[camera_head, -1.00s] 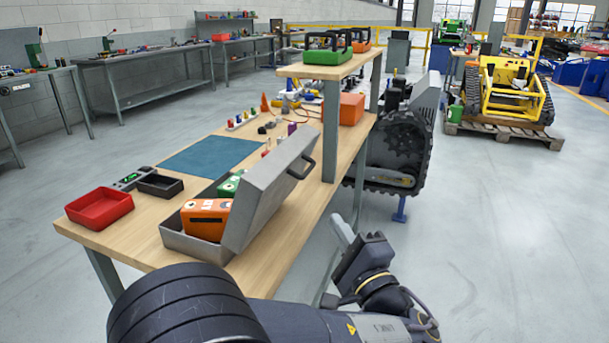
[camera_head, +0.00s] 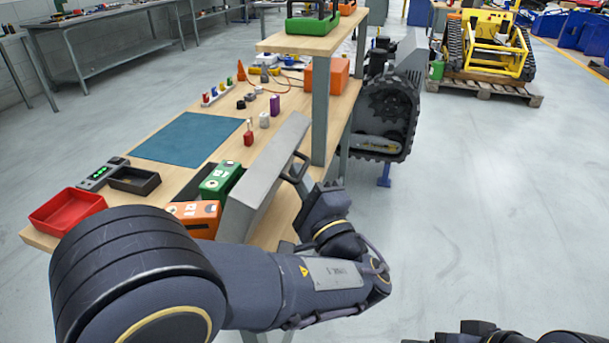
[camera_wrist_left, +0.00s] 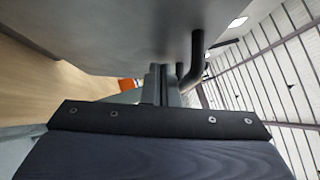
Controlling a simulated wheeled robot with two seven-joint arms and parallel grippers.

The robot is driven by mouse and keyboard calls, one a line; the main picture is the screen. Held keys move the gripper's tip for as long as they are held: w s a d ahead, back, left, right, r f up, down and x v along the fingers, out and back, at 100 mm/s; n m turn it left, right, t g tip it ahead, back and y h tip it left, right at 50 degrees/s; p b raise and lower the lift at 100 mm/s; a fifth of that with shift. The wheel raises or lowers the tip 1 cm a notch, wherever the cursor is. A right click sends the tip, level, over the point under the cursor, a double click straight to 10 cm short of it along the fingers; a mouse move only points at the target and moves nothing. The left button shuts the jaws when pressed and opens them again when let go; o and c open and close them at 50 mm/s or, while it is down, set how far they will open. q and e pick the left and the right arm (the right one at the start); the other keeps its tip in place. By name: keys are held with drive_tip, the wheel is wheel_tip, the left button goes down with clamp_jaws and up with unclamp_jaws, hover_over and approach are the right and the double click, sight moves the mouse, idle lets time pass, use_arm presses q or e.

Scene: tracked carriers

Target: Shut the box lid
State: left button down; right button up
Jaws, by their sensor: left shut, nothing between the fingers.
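The grey box lid (camera_head: 262,178) stands open and tilted on the right side of the box on the workbench. Its dark handle (camera_head: 298,168) is on its outer side. The box holds an orange block (camera_head: 196,214) and a green block (camera_head: 221,179); my left arm hides the box's near part. My left gripper (camera_head: 304,188) is outside the lid, close to the handle. In the left wrist view the shut, empty fingers (camera_wrist_left: 161,84) point in under the lid surface (camera_wrist_left: 120,35), beside the handle (camera_wrist_left: 194,62). I cannot tell whether they touch the lid.
A red tray (camera_head: 67,222), a black tray (camera_head: 134,187) and a blue mat (camera_head: 187,139) lie on the workbench (camera_head: 290,95) left of and beyond the box. A shelf post (camera_head: 319,115) stands just beyond the lid. Open floor lies to the right.

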sight(272, 155)
use_arm(q)
drive_tip(key=shift+a+r, duration=0.15)
idle(0.3)
drive_tip(key=a+r+n+g, duration=0.1)
drive_tip(key=w+a+r+n+g, duration=0.1)
drive_tip(key=a, duration=0.1)
drive_tip(key=a+r+n+g, duration=0.1)
drive_tip(key=n, duration=0.1)
drive_tip(key=shift+w+a+r+h, duration=0.2)
drive_tip(key=shift+a+r+h, duration=0.05)
drive_tip(key=shift+r+h, duration=0.15)
drive_tip(key=w+a+n+g+h, duration=0.2)
drive_tip(key=a+n+g+h, duration=0.1)
drive_tip(key=a, duration=0.4)
drive_tip(key=w+a+n+g+h, duration=0.3)
drive_tip(key=a, duration=0.4)
drive_tip(key=w+a+f+h+b, duration=0.1)
drive_tip(key=a+f, duration=0.4)
drive_tip(key=f, duration=0.2)
drive_tip(key=shift+n+h, duration=0.3)
drive_tip(key=shift+n, duration=0.1)
drive_tip(key=shift+f, duration=0.15)
